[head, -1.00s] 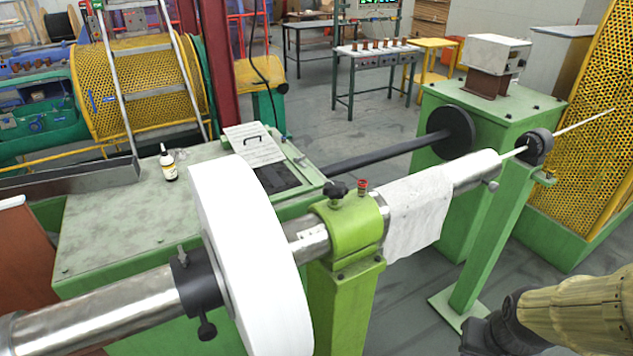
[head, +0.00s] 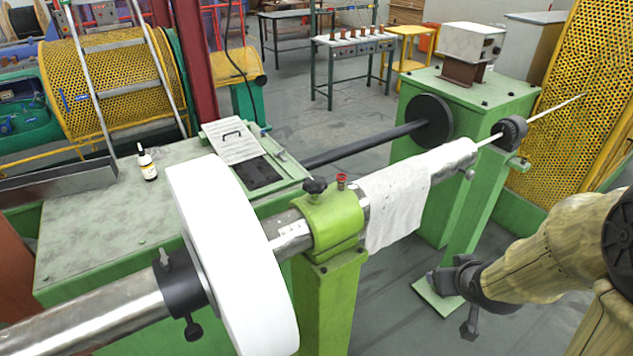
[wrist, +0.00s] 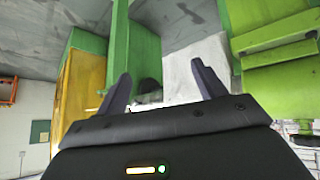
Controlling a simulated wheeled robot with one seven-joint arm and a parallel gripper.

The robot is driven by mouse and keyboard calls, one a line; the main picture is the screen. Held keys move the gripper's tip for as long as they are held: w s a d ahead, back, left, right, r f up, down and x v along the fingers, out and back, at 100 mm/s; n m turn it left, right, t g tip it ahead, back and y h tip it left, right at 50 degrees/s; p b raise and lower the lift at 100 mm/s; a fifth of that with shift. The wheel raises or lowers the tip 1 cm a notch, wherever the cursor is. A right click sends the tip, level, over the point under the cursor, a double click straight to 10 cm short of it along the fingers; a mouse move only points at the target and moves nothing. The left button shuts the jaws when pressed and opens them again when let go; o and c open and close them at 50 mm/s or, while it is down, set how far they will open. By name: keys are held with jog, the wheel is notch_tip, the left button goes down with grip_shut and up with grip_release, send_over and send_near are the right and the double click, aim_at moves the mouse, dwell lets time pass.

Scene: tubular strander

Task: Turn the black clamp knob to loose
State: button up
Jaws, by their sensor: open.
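A black star-shaped clamp knob (head: 315,186) sits on top of the light green clamp (head: 332,222) that holds the steel tube. A second black knob (head: 193,329) hangs below the black collar left of the white disc. My gripper (head: 452,302) is low at the right, in front of the machine, well apart from the clamp and below the tube. In the wrist view my gripper (wrist: 160,80) is open, with nothing between its fingers. The white cloth (wrist: 195,70) shows beyond the fingers and light green metal is at the right. I cannot make out the clamp knob there.
A small red-topped fitting (head: 341,181) stands right beside the clamp knob. The large white disc (head: 230,255) is on its left, and a white cloth (head: 395,205) hangs over the tube on its right. A green post (head: 465,240) stands behind my gripper.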

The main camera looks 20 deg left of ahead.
jog(key=w+a+r+n+t+y, duration=0.2)
jog(key=w+a+y, duration=0.1)
jog(key=w+a, duration=0.1)
jog(key=n+g+y+p, duration=0.25)
jog(key=n+y, duration=0.45)
jog(key=y, duration=0.5)
send_near(324, 190)
jog(key=s+v, duration=0.1)
jog(key=v, duration=0.4)
jog(key=shift+w+a+f+t, duration=0.1)
jog(key=shift+w+f+t, duration=0.05)
jog(key=shift+t, duration=0.1)
jog(key=p+x, duration=0.6)
jog(key=x, duration=1.1)
jog(key=shift+w+a+p, duration=0.15)
jog(key=shift+p, duration=0.2)
